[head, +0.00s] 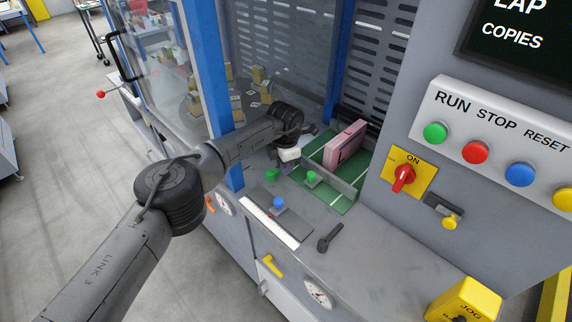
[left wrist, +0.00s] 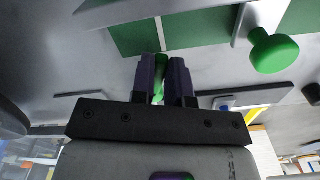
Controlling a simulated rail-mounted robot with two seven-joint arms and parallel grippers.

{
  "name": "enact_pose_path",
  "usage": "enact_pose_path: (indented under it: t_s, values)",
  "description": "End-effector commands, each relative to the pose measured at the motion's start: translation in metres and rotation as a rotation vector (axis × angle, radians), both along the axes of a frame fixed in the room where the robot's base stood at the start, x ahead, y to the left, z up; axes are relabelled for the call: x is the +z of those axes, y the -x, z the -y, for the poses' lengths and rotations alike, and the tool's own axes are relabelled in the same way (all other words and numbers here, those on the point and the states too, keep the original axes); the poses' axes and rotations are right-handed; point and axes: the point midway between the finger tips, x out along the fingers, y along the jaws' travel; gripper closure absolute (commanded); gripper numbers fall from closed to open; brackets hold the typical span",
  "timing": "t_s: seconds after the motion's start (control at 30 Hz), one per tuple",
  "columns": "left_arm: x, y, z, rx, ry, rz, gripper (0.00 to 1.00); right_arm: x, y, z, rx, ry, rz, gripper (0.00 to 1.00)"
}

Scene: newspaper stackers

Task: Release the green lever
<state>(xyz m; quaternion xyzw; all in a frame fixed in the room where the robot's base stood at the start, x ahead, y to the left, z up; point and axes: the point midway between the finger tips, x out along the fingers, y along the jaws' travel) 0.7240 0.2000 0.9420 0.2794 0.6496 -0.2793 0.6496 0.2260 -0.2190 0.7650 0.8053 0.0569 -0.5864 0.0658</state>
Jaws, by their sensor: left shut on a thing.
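My left gripper (head: 281,170) reaches down over the grey bench top. In the left wrist view its two dark purple fingers (left wrist: 163,78) are closed around a narrow green piece (left wrist: 159,66), which looks like the green lever. Most of that lever is hidden between the fingers. In the head view its green end (head: 271,175) shows beside the fingertips. A second green knob (head: 311,176) stands apart to the right, by the green bed; it also shows in the left wrist view (left wrist: 273,50). My right gripper is in neither view.
A pink block (head: 345,144) stands on the green bed (head: 338,203). A blue knob (head: 278,203), a white scale (head: 268,222) and a black lever (head: 329,237) are on the bench front. A blue post (head: 216,75) rises left of the gripper. A button panel is at right.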

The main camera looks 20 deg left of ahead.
Motion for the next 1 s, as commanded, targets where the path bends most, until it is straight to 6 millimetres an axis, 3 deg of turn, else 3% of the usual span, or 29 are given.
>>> enact_pose_path:
  t_s: [0.77, 0.8, 1.0]
  values:
    - [0.0009, -0.0030, -0.0025, 0.084, 0.001, 0.000, 1.00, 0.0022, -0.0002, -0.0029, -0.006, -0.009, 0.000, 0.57]
    - [0.0009, -0.0030, -0.0025, 0.084, 0.001, 0.001, 0.82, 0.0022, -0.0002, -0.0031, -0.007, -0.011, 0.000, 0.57]
    - [0.0006, -0.0029, -0.0026, 0.084, 0.001, 0.001, 0.63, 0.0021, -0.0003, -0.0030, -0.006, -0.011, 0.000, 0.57]
